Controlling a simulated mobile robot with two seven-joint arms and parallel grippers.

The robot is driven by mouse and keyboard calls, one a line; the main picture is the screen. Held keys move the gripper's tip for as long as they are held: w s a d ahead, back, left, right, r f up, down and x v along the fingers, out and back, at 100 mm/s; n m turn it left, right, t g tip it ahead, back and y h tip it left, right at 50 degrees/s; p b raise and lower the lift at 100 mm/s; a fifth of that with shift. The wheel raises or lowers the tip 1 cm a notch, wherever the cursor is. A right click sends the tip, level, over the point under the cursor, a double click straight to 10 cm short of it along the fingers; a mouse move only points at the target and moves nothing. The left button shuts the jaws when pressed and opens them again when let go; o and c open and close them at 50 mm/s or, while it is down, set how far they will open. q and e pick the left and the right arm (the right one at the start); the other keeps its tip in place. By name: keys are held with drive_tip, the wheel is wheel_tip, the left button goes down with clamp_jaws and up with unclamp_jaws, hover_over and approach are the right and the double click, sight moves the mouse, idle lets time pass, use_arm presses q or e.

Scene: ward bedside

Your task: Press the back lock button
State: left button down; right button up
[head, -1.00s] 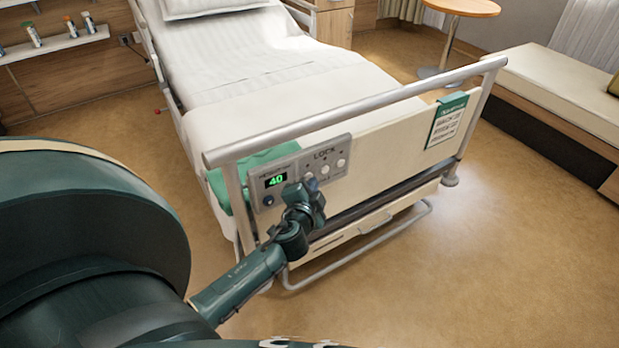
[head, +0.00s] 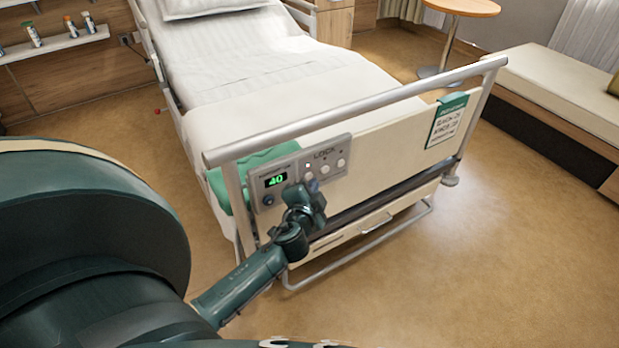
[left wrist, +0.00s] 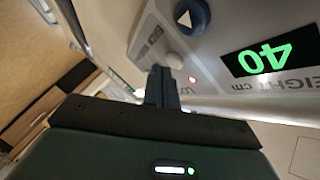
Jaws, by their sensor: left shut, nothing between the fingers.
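The grey control panel (head: 296,181) sits at the left end of the bed's footboard, with a green "40" display (head: 276,181), a blue button (head: 268,200) and a LOCK group of white buttons. Two of these show clearly, the middle one (head: 325,170) and the right one (head: 341,163). My left gripper (head: 309,187) is shut and empty in front of the leftmost, mostly hiding it. In the left wrist view the panel is upside down. The shut fingertips (left wrist: 162,77) are at a round white button (left wrist: 173,60); whether they touch cannot be told. A small reddish light (left wrist: 193,80) glows beside it.
The footboard's top rail (head: 360,108) runs just above the panel. A green-headed card (head: 447,119) hangs at the footboard's right. A green cloth (head: 230,180) lies behind the panel. The floor (head: 470,270) at the front right is clear.

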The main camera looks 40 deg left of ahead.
use_arm(q)
drive_tip(key=shift+d, duration=0.2)
drive_tip(key=s+d+b, duration=0.1)
drive_tip(key=s+d, duration=0.1)
drive_tip(key=d, duration=0.3)
drive_tip(key=shift+s+d, duration=0.2)
drive_tip(key=shift+d, duration=0.05)
drive_tip(key=shift+r, duration=0.1)
idle(0.5)
